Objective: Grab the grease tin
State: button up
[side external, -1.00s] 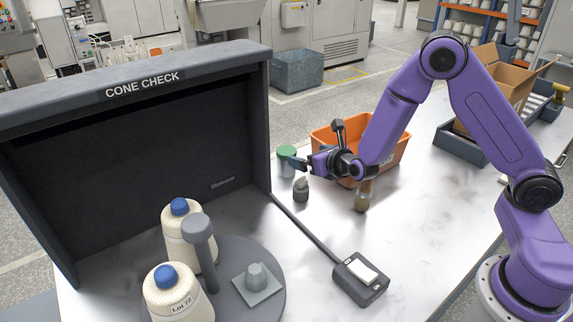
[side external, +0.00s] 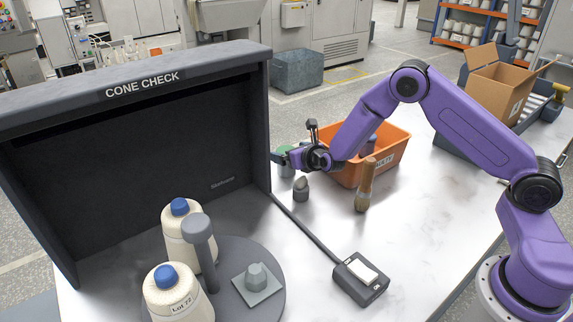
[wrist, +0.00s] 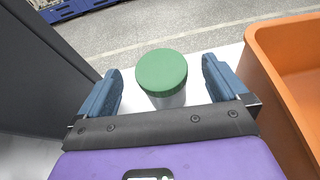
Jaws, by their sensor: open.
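The grease tin looks to be the pale can with a green lid (wrist: 161,72). In the side view the tin (side external: 286,171) stands upright on the table beside the booth's right edge, partly hidden by my gripper. My gripper (side external: 283,157) is open at the tin. In the wrist view its two blue fingers stand on either side of the tin, with a gap visible on both sides. The tin's lower part is hidden behind my gripper's dark palm edge in that view.
An orange bin (side external: 392,158) stands close to the right of the tin. A small dark grey pot (side external: 301,190) and a brown-handled brush-like tool (side external: 364,186) stand in front. The dark cone-check booth (side external: 140,150) borders the left. The table's front right is mostly clear.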

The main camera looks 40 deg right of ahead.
aim_at(285, 149)
jog(key=shift+x, duration=1.75)
jog(key=c, duration=1.2)
